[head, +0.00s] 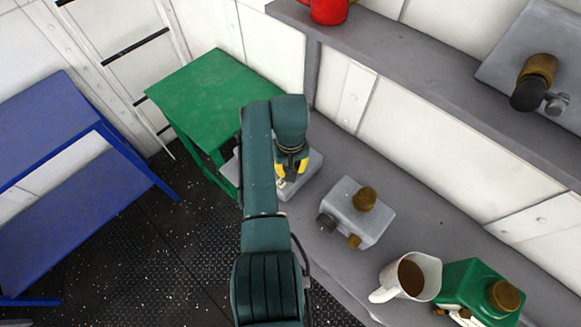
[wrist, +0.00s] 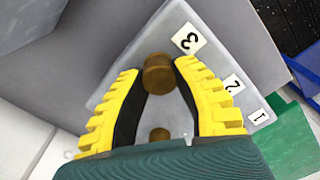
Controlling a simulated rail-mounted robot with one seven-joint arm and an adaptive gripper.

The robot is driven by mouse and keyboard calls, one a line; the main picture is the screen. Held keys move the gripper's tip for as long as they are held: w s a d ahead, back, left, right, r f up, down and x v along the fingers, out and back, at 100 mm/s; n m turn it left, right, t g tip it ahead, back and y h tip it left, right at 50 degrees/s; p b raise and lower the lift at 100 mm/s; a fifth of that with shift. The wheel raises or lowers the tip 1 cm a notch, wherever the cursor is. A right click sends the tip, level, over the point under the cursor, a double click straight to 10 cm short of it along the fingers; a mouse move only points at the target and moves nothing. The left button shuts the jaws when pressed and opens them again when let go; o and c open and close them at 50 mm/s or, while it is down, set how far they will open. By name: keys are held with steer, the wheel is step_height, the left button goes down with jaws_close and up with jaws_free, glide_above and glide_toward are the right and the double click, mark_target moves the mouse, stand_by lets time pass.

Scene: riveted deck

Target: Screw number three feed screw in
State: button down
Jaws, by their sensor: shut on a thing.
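The number three feed screw (wrist: 158,75) is a brown, round-headed knob beside the label 3 (wrist: 188,40) on a grey block. The block (wrist: 172,20) also shows in the head view (head: 311,166), partly hidden under my arm. My gripper (wrist: 157,70), with yellow and black fingers, is shut on the screw head at the fingertips. In the head view my gripper (head: 290,172) points down over the block. Labels 2 (wrist: 232,84) and 1 (wrist: 258,116) lie farther along the block. A smaller brown knob (wrist: 160,135) shows between the fingers. How deep the screw sits is unclear.
A second grey block (head: 350,222) with brown knobs, a white mug (head: 427,268) of brown contents and a green canister (head: 470,282) stand along the bench to the right. A green table (head: 215,90) is at the left. A shelf (head: 420,80) runs above.

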steer(key=m, duration=0.4)
steer(key=shift+w+r+m, duration=0.1)
steer(key=shift+m, duration=0.3)
steer(key=m, duration=0.9)
steer(key=shift+d, duration=0.1)
steer(key=shift+r+m, duration=0.15)
steer(key=shift+m, duration=2.15)
steer(key=shift+d, duration=0.1)
steer(key=c, duration=0.9)
jaws_free()
steer(key=shift+d, duration=0.1)
steer(key=shift+o, duration=0.8)
step_height(320, 180, up, 12)
